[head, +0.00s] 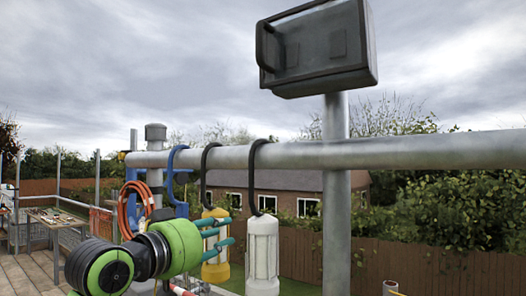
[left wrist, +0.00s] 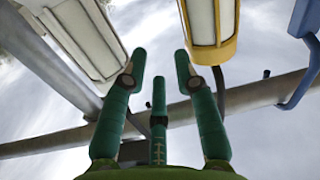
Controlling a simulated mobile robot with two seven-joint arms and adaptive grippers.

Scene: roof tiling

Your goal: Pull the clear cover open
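The clear cover (head: 312,50) is a smoky, see-through front on a dark box (head: 366,45) atop a grey post. It looks closed. A dark loop handle (head: 265,47) stands out at its left side. My left gripper (head: 227,236) is well below and left of the box, beside the hanging lamps. Its teal fingers are spread with nothing between them, as the left wrist view also shows (left wrist: 160,76). The box and cover do not clearly show in the left wrist view. My right gripper is not in view.
A thick grey rail (head: 430,151) crosses below the box. A yellow lamp (head: 215,270) and a white lamp (head: 262,255) hang from it on dark hooks, close to my left fingers. A blue hook (head: 172,165) and an orange coil (head: 131,208) are further left. Open air surrounds the box.

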